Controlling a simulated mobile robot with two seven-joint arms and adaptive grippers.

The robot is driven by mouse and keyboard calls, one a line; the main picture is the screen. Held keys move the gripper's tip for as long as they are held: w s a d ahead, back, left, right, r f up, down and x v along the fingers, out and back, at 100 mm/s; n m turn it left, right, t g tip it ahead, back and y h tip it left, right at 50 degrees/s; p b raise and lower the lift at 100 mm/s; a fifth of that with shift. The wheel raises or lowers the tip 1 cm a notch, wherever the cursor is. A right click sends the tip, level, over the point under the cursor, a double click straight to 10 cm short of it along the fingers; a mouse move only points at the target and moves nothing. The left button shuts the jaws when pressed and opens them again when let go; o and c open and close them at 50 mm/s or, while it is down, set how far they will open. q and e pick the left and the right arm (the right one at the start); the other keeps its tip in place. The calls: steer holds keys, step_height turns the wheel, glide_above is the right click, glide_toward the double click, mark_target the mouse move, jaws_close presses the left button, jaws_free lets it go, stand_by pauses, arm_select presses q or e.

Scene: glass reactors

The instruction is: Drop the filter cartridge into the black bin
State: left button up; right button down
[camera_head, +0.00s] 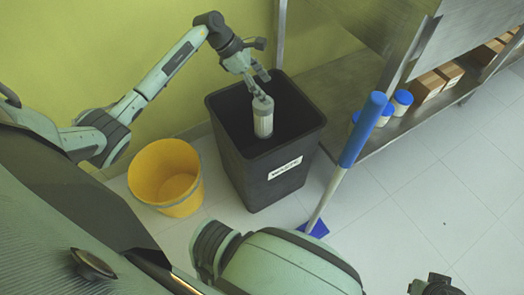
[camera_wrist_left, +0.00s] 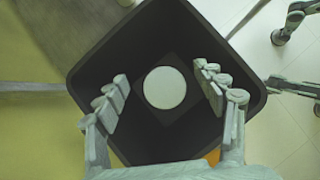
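The filter cartridge (camera_head: 263,117) is a pale upright cylinder inside the mouth of the black bin (camera_head: 268,172), which has a white label. Its round white end (camera_wrist_left: 165,87) faces the left wrist camera. My left gripper (camera_head: 262,88) is over the bin, just above the cartridge. In the left wrist view the left gripper (camera_wrist_left: 162,85) is open, with a gap between the cartridge and the fingers on both sides. I cannot tell whether the cartridge's lower end touches the bin floor. A dark part at the lower right edge of the head view may be my right gripper (camera_head: 437,286); its fingers are not clear.
A yellow bucket (camera_head: 167,178) stands left of the bin. A blue-handled tool (camera_head: 364,130) leans right of it. A metal shelf (camera_head: 345,82) holds blue-lidded jars (camera_head: 402,102) and brown boxes (camera_head: 428,86). The floor at right is clear.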

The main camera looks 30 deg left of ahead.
arm_select(q)
steer(key=shift+o, duration=0.6)
steer(key=shift+a+r, duration=0.1)
steer(key=shift+r, duration=0.05)
steer(key=v, duration=1.1)
steer(key=shift+r, duration=0.35)
